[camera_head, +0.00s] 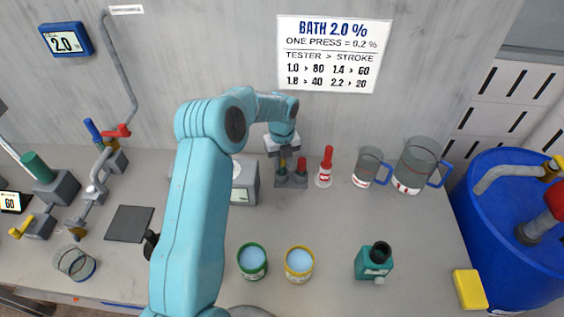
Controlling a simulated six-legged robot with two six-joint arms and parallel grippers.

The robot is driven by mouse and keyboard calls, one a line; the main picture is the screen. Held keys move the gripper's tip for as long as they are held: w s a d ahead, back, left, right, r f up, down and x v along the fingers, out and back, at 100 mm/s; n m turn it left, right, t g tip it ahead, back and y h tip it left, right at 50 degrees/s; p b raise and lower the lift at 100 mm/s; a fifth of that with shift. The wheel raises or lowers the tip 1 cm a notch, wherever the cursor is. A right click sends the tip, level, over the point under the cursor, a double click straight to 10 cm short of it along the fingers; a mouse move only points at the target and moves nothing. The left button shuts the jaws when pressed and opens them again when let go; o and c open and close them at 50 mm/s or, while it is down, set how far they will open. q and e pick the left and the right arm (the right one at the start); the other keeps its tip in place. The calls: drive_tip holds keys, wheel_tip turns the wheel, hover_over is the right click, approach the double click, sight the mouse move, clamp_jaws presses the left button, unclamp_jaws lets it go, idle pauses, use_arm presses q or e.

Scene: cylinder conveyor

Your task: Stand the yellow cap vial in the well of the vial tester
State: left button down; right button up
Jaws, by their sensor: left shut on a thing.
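My left gripper (283,153) reaches over the bench from my teal arm and points down above a small dark vial rack (291,183). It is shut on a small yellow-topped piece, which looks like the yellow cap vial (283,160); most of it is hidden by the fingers. I cannot tell whether the vial is still in the rack or just above it. A red-capped vial (302,165) stands in the rack beside it. The vial tester seems to be the grey box (249,180) with a small display, left of the rack, partly behind my arm. My right gripper is not in view.
A red-and-white bottle (325,168) stands close right of the rack, then two clear jugs (368,166) (414,168). Green (252,262) and yellow (299,264) tubs and a teal bottle (374,261) stand in front. A blue barrel (500,240) is at right. Bench between is clear.

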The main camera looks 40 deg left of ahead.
use_arm(q)
drive_tip(key=shift+r+p, duration=1.15)
drive_tip(key=shift+r, duration=1.1)
